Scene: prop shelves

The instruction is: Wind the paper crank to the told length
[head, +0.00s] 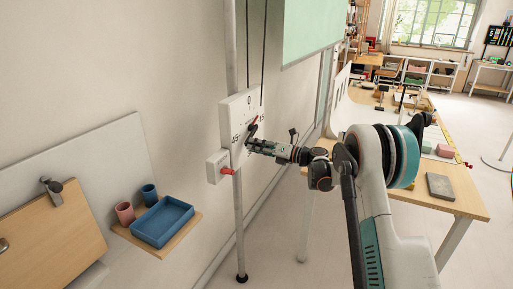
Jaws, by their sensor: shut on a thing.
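A white crank box (232,108) is mounted on a pale upright pole, with a "0" near its top and other dark marks too small to read. A small red part (254,120) and a dark crank handle (252,130) show at its front. My gripper (250,142) reaches in from the right and is shut on the crank handle; its fingers partly hide the contact. A pale green sheet (310,24) hangs at the top. Two dark cords run from above to the crank box.
A smaller white box (216,167) with a red lever (227,171) sits just below left. A wall shelf (172,238) at lower left holds a blue tray (161,222) and two cups. A wooden table (460,196) with a grey block (440,187) stands right, behind my arm.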

